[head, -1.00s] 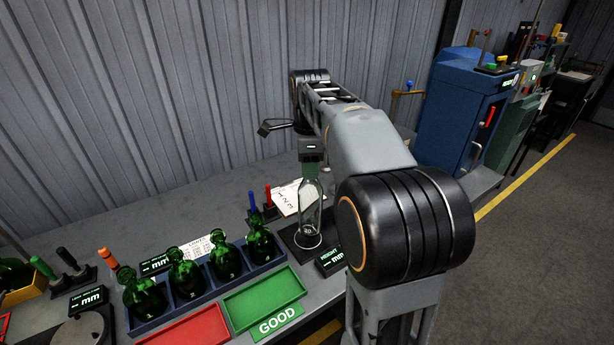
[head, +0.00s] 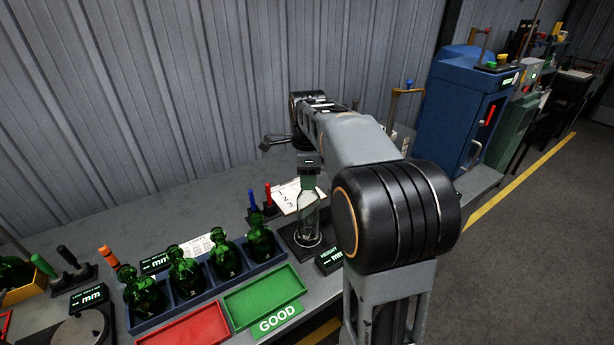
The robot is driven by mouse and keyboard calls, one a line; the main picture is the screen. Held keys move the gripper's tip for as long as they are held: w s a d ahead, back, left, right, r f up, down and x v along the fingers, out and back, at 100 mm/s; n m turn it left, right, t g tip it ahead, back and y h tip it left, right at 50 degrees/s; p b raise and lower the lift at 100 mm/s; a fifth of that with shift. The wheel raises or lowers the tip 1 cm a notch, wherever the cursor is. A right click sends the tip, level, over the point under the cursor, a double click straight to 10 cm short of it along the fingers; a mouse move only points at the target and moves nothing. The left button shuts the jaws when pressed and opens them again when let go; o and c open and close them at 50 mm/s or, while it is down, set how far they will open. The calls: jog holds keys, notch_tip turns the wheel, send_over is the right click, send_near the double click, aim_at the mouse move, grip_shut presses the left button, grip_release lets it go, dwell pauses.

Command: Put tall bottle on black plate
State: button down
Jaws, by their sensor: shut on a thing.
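The tall clear bottle (head: 307,217) stands upright at the black plate (head: 291,238), right of the row of green bottles. Its base is over the plate, and I cannot tell whether it rests on it or hangs just above. My gripper (head: 309,175) points down from above and is shut on the bottle's upper part. The jaws hide the bottle's top. Part of the plate is hidden behind the bottle and a small display.
Several green bottles (head: 186,272) stand in a blue rack (head: 212,286). A green GOOD tray (head: 262,298) and a red tray (head: 186,333) lie in front. A HEIGHT display (head: 329,262) sits close to the plate. Red and blue pens (head: 267,198) stand behind.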

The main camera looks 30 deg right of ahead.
jog(key=c, duration=0.7)
grip_release()
jog(key=shift+f, duration=0.1)
notch_tip(320, 180, up, 12)
jog(key=shift+r+p, duration=0.15)
jog(key=shift+p, duration=0.55)
jog(key=s+a+f+n+t, duration=0.1)
jog(key=s+a+f+n, duration=0.2)
jog(key=s+f+n, duration=0.2)
jog(key=s+a+f+n+t, duration=0.1)
jog(key=s+a+f+n, duration=0.2)
jog(key=n, duration=0.7)
jog(key=s+a+f+n+t, duration=0.2)
jog(key=s+a+f+n, duration=0.1)
jog(key=s+f+n, duration=0.4)
jog(key=shift+s+a+f+n, duration=0.3)
jog(key=shift+s+f, duration=0.25)
jog(key=shift+f, duration=0.15)
